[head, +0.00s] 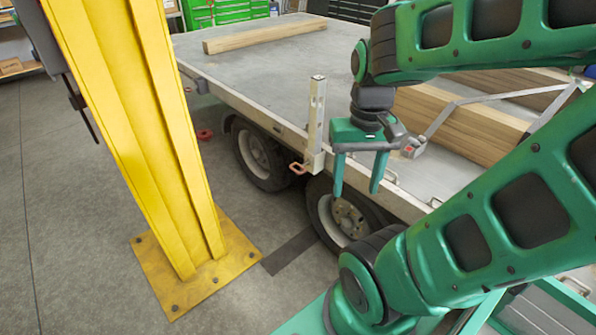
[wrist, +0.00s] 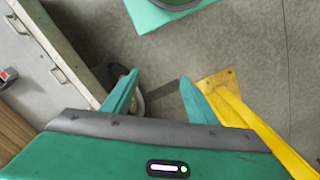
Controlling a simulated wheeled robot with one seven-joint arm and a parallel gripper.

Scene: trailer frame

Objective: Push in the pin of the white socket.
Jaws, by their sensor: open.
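The white socket (head: 315,162) is on the near side of the trailer, with a whitish upright post (head: 317,105) standing in it. A red-orange pin handle (head: 298,168) sticks out at the socket's lower left. My gripper (head: 357,188) is open and empty, to the right of the socket and apart from it, with its green fingers pointing down beside the trailer edge. In the wrist view my gripper (wrist: 156,80) has nothing between its fingers. I cannot make out the white socket or its pin in the wrist view.
The trailer bed (head: 265,70) carries wooden beams (head: 455,120) and a strap. Wheels (head: 345,215) sit below the socket. A yellow column (head: 150,130) with a floor plate (head: 200,270) stands at left. Free floor (head: 290,240) lies between column and trailer.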

